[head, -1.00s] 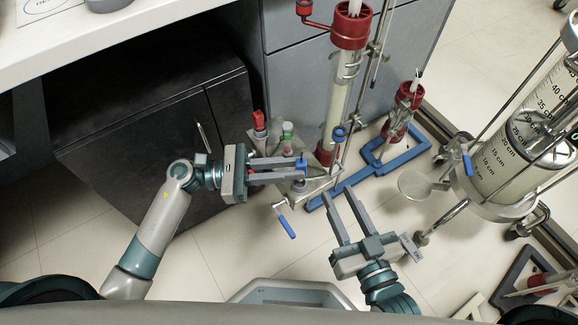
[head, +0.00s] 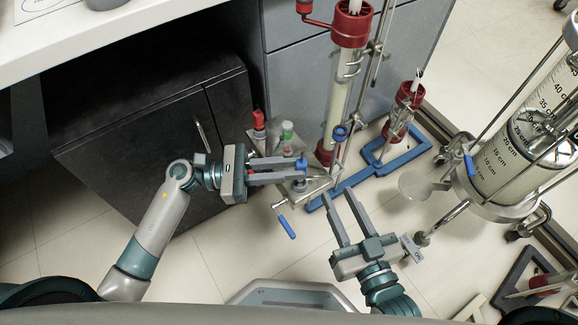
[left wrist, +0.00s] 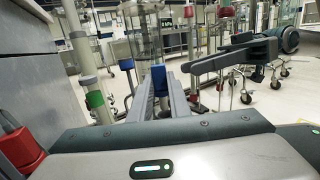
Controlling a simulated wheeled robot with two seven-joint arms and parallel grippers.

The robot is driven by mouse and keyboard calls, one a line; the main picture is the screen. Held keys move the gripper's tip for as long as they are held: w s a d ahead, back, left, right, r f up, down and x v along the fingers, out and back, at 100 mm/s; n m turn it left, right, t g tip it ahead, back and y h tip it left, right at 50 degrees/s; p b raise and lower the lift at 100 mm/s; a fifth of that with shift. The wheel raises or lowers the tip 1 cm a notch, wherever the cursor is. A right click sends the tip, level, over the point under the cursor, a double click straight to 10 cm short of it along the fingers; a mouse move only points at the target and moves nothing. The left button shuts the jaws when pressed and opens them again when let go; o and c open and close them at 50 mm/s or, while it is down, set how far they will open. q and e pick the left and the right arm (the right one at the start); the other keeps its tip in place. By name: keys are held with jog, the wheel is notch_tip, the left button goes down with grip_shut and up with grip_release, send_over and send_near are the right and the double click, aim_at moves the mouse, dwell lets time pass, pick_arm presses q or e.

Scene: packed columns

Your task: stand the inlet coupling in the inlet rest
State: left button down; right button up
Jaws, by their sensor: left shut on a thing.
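My left gripper (head: 303,170) is shut on a small blue piece, which I take to be the inlet coupling (head: 302,163). It shows between the fingertips in the left wrist view (left wrist: 158,78), where its lower part is hidden by the fingers. In the head view the gripper is above a small metal stand (head: 322,184) at the foot of the tall column. I cannot make out the inlet rest; it may be hidden under the fingers. My right gripper (head: 338,205) is open and empty, lower and to the right.
A tall column with red end caps (head: 350,28) stands just behind. A blue-handled valve (head: 286,225) sticks out in front. A blue base frame (head: 350,182) and a large graduated column (head: 520,150) are to the right.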

pick_arm(q)
jog(key=shift+f+b, duration=1.55)
jog(key=shift+b, duration=0.05)
jog(key=c, duration=1.6)
grip_release()
jog(key=shift+a, duration=0.1)
jog(key=a, duration=0.5)
jog(key=s+a+f, duration=0.1)
jog(key=a, duration=0.5)
jog(key=s+a, duration=0.1)
jog(key=a, duration=0.5)
jog(key=shift+f, duration=0.2)
